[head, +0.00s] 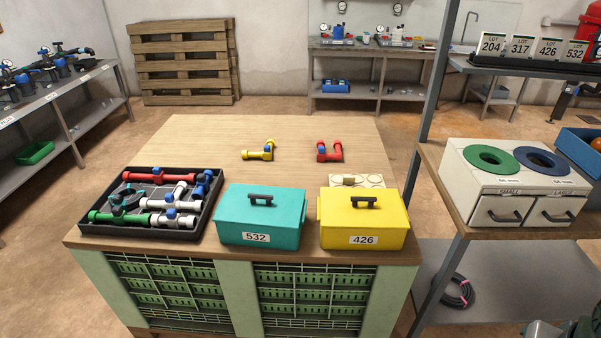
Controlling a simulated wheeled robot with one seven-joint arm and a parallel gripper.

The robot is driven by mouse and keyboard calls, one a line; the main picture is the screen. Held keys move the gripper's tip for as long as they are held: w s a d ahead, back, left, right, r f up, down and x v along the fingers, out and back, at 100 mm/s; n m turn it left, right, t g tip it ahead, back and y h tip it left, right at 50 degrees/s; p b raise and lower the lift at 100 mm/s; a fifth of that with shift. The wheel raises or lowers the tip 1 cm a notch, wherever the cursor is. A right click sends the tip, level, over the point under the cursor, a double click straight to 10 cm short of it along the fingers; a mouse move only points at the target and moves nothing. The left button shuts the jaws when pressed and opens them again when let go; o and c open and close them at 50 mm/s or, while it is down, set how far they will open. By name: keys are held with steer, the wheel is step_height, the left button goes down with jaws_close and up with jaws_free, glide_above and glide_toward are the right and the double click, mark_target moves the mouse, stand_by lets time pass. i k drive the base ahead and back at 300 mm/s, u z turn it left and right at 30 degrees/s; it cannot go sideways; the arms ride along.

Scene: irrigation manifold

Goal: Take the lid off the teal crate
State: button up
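The teal crate (260,232) stands on the front edge of the wooden-topped workbench and carries a label reading 532. Its teal lid (285,204) sits flat on top, with a dark handle (261,199) in the middle. The lid hides whatever is inside. My gripper is not in the head view.
A yellow crate (350,235) labelled 426, also lidded, stands close on the right. A black tray (100,231) of pipe fittings lies close on the left. Yellow (258,152) and red (327,152) valve pieces lie behind. The bench top (200,135) is mostly clear at the back.

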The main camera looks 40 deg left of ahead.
mark_target(274, 207)
steer(key=u, duration=0.65)
steer(key=i, duration=0.9)
steer(key=u, duration=1.45)
steer(key=i, duration=0.3)
steer(key=u, duration=0.15)
